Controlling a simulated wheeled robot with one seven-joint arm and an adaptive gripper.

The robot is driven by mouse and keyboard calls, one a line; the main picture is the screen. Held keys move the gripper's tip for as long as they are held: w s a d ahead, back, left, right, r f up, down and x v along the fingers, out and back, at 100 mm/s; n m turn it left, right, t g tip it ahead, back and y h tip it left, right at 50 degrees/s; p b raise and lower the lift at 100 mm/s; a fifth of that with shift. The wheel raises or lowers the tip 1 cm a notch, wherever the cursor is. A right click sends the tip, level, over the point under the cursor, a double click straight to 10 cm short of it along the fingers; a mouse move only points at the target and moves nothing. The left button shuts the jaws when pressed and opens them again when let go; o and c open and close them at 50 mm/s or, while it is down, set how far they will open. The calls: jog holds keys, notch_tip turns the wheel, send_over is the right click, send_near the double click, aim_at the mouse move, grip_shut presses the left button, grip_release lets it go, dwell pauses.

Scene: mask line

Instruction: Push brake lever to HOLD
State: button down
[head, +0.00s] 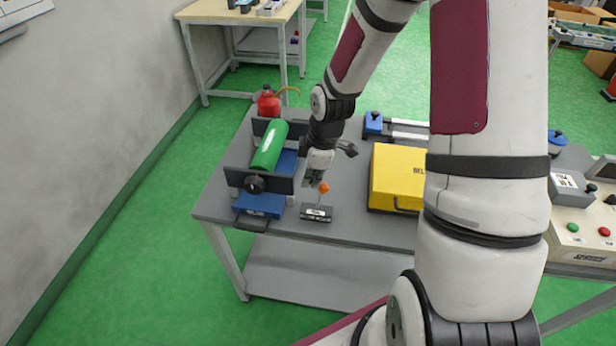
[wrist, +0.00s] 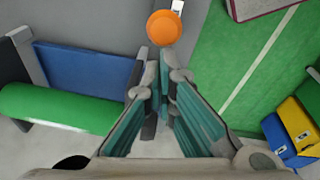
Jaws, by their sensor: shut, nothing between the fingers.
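The brake lever (head: 323,189) has an orange ball knob and rises from a small dark base with a pale label (head: 316,213) near the table's front edge. In the wrist view the orange knob (wrist: 164,28) lies just beyond my fingertips, near the top of the picture. My gripper (head: 313,183) is shut and empty, pointing down just left of and behind the knob in the head view. In the wrist view its fingers (wrist: 163,75) come together close to the knob; I cannot tell whether they touch it. The label's wording is too small to read.
A green roll (head: 270,146) in a dark stand with a blue tray (head: 260,204) stands left of my gripper. A yellow box (head: 396,175) stands to the right. A red can (head: 268,103) is at the back left. The grey table top (head: 345,222) is bare around the lever base.

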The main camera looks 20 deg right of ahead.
aim_at(324, 186)
jog(key=shift+s+d+r+p, duration=0.1)
jog(key=shift+s+d+p, duration=0.75)
jog(key=shift+d+p, duration=0.2)
jog(key=shift+s+d+p, duration=0.2)
jog(key=shift+d+p, duration=0.15)
jog(key=shift+p, duration=0.05)
jog(key=shift+d, duration=0.1)
notch_tip(324, 186, up, 12)
jog(key=s+d, duration=0.1)
jog(key=shift+s+f, duration=0.2)
jog(key=shift+s, duration=0.15)
